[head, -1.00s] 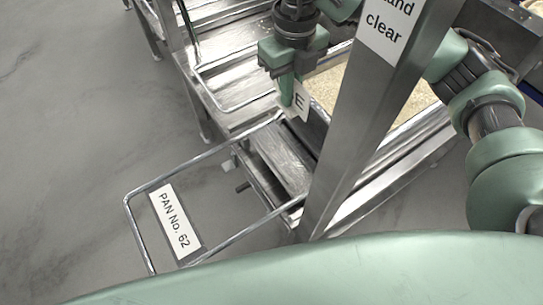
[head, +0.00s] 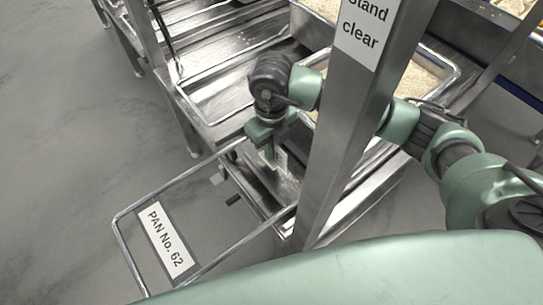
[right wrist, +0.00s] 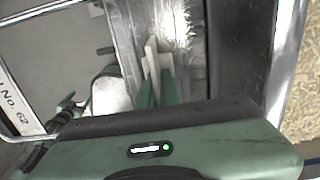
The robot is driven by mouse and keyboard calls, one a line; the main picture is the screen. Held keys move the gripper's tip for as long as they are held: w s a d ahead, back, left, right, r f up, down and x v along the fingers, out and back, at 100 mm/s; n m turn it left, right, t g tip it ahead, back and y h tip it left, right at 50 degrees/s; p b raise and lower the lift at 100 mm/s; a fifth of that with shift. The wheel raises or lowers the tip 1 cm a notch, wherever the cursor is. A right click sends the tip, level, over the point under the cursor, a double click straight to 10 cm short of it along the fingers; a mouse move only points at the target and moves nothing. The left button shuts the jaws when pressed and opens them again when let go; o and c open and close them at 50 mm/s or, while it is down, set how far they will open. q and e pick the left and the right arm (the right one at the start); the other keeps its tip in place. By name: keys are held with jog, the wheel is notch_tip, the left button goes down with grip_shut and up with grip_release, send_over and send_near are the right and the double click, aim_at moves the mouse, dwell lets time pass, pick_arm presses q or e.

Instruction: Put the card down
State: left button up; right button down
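My right gripper (head: 273,158) points down over a narrow bare metal ledge (head: 262,198), left of the post. It is shut on a small pale card (head: 281,159), seen nearly edge-on, its letter not readable now. In the right wrist view the two green fingers (right wrist: 158,85) stand close together with the thin pale card (right wrist: 152,58) at their tips, above the shiny metal strip (right wrist: 190,45). Whether the card touches the metal I cannot tell.
A metal post (head: 335,125) with a "Stand clear" sign (head: 362,35) rises close to the right gripper. A wire frame (head: 125,245) with a "PAN No. 62" label (head: 166,240) juts out left. Pans of rice (head: 415,78) lie behind the post. Grey floor is open at left.

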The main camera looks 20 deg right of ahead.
notch_tip(320, 180, down, 4)
jog(key=shift+r, duration=0.15)
jog(key=shift+f, duration=0.25)
jog(key=c, duration=1.6)
grip_release()
jog(key=shift+r, duration=0.3)
notch_tip(320, 180, up, 12)
jog(key=shift+f+b, duration=0.15)
jog(key=shift+b, duration=0.5)
